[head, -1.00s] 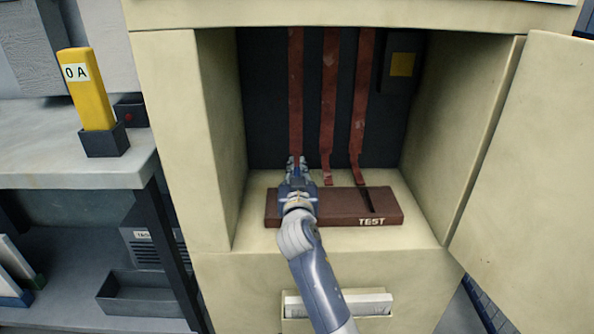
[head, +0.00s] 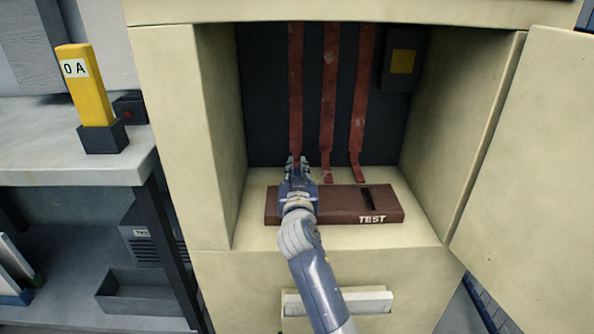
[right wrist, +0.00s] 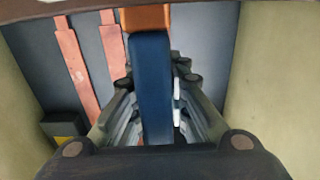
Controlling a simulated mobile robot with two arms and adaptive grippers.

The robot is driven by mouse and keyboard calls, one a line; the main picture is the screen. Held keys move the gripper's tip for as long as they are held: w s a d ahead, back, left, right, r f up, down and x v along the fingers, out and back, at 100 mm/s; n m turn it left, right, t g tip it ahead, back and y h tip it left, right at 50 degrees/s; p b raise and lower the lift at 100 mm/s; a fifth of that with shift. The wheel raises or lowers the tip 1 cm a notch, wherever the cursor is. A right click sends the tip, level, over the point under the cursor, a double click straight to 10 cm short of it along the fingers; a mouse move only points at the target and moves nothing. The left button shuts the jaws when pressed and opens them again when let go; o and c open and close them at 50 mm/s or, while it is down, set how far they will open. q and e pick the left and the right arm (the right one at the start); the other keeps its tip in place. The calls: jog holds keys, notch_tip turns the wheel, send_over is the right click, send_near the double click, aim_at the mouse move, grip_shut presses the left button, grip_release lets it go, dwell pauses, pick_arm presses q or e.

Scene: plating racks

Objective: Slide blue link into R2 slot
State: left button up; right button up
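The blue link (right wrist: 150,85) stands between the fingers of my right gripper in the right wrist view, with an orange piece (right wrist: 146,17) at its upper end there. My right gripper (head: 297,162) is shut on the link; it also shows in the right wrist view (right wrist: 152,80). In the head view the gripper is inside the cream cabinet, over the left part of the brown TEST block (head: 338,205), in line with the leftmost red strap (head: 296,85). The link is mostly hidden there. No R2 label is readable. My left gripper is out of view.
Two more red straps hang at the cabinet back, the middle (head: 328,100) and right one (head: 359,100). The block has a dark slot (head: 367,199) at right. The cabinet side walls (head: 222,120) and open door (head: 530,150) bound the space. A yellow block (head: 85,85) stands left.

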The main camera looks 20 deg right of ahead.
jog(key=shift+o, duration=1.2)
